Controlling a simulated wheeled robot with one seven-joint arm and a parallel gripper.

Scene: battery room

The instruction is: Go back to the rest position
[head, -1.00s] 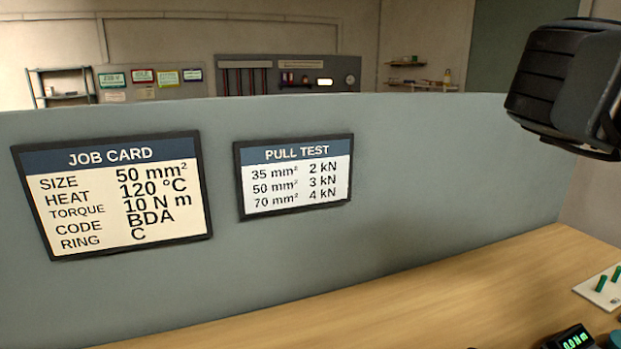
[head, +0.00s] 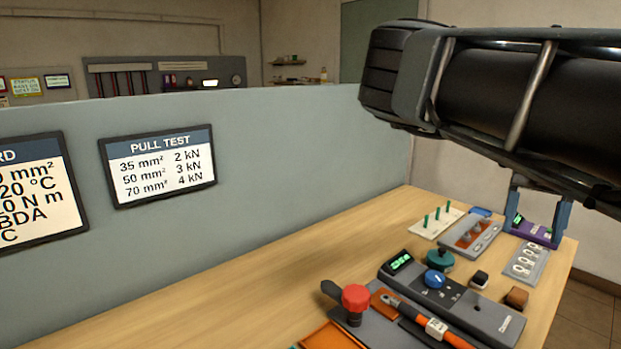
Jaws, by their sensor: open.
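My dark arm crosses the upper right of the head view. My gripper (head: 538,215) hangs below it at the far right, its two blue-grey fingers apart. A purple device (head: 531,230) with a green display shows between the fingers. I cannot tell whether the fingers touch it or only line up with it. Nothing is seen clamped in the gripper.
The wooden bench (head: 240,290) is clear at the left. At its right stand a pegged white board (head: 437,222), a grey numbered plate (head: 526,263), a control box (head: 455,300), a red knob (head: 355,298) and an orange-handled tool (head: 420,318). A grey partition (head: 290,160) stands behind.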

